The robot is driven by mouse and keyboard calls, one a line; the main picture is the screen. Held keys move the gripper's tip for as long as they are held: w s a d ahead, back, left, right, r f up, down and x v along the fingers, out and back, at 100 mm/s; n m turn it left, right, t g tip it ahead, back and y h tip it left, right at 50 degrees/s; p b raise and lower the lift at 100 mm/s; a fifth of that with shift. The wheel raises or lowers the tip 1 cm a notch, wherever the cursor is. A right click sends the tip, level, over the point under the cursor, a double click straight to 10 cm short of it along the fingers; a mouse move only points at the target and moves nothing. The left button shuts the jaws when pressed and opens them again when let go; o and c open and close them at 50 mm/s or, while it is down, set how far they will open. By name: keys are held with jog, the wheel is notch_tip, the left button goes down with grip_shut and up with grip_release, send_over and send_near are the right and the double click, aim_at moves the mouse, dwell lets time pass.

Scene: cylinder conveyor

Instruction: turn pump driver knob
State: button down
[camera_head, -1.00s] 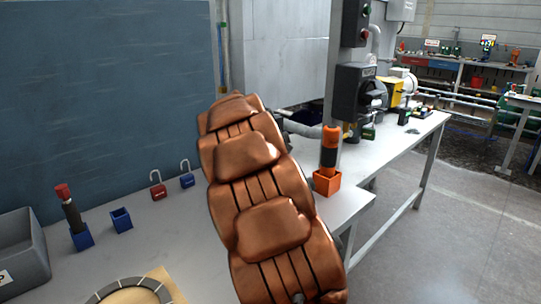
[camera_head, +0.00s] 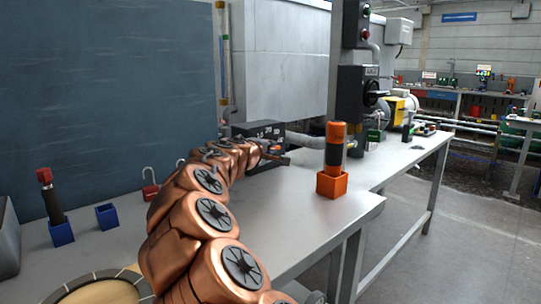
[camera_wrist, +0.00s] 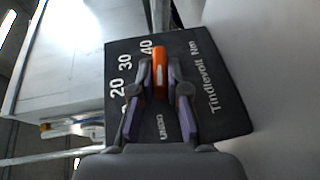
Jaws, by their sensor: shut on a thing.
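The pump driver (camera_wrist: 222,112) is a dark box with white numbers 20, 30 and 40 and lettering on its face. In the head view it sits at the back of the bench (camera_head: 258,130), partly behind my arm. Its orange knob (camera_wrist: 159,82) stands upright between my fingertips in the wrist view, with its far end near the 40 and a pale mark on it. My gripper (camera_wrist: 160,66) is shut on the knob, one finger on each side. In the head view my gripper (camera_head: 276,156) is small and reaches the front of the box.
An orange-and-black cylinder (camera_head: 335,145) stands in an orange holder (camera_head: 332,184) right of my arm. A red-topped cylinder (camera_head: 50,195) stands in a blue holder at left, near an empty blue holder (camera_head: 107,216) and a red padlock (camera_head: 150,190). The bench's front middle (camera_head: 285,235) is clear.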

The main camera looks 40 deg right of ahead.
dwell(0.5)
jog(key=c, duration=1.2)
grip_release()
jog(key=shift+o, duration=0.2)
jog(key=v, duration=1.2)
jog(key=shift+f, duration=0.1)
